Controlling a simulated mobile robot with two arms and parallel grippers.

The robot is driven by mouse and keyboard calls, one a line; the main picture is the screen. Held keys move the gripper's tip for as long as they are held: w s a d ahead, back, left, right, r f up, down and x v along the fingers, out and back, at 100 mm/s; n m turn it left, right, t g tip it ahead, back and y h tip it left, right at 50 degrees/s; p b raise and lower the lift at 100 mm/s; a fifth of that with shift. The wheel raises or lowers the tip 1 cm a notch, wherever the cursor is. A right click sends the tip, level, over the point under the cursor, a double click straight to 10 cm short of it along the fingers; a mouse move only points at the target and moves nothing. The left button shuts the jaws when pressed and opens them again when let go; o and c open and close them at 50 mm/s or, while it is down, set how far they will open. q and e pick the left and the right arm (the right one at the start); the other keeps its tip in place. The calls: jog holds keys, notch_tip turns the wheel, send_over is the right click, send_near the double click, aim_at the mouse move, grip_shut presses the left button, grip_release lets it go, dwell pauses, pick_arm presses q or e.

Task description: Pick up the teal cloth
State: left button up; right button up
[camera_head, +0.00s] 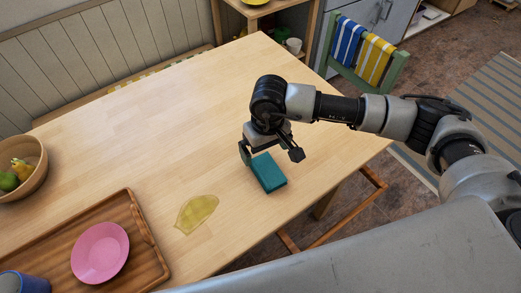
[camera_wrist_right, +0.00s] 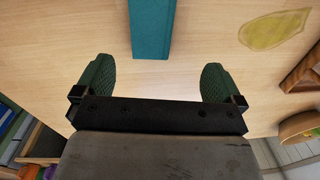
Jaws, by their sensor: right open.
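The teal cloth (camera_head: 268,173) is a folded, block-like rectangle lying on the wooden table (camera_head: 150,110) near its front right edge. My right gripper (camera_head: 270,152) is open and empty, close to the cloth at its far end. In the right wrist view the teal cloth (camera_wrist_right: 151,28) lies beyond and between the two green fingertips of the gripper (camera_wrist_right: 157,75), apart from them. The cloth's far part is cut off at the top of that view. My left gripper does not show.
A yellow translucent patch (camera_head: 196,212) lies left of the cloth. A wooden tray (camera_head: 148,245) with a pink plate (camera_head: 100,252) and a blue cup (camera_head: 22,283) is at lower left. A fruit bowl (camera_head: 32,172) stands far left. A green chair (camera_head: 394,75) stands behind. The table's middle is clear.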

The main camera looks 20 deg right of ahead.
aim_at(268, 169)
jog(key=shift+w+d+f+h, duration=0.15)
jog(key=shift+w+d+h, duration=0.2)
jog(key=shift+d, duration=0.1)
jog(key=f, duration=0.2)
jog(key=s+f, duration=0.1)
jog(key=f, duration=0.1)
jog(key=shift+s+p, duration=0.2)
jog(key=shift+p, duration=0.15)
jog(key=shift+w+f, duration=0.15)
jog(key=shift+f, duration=0.2)
notch_tip(268, 169, down, 4)
jog(key=shift+a+f+p, duration=0.1)
jog(key=shift+p, duration=0.65)
jog(key=shift+f, duration=0.35)
jog(key=shift+w+f, duration=0.1)
jog(key=shift+f, duration=0.05)
jog(key=c, duration=0.5)
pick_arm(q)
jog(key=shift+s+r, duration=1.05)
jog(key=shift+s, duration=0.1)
pick_arm(e)
jog(key=c, duration=0.5)
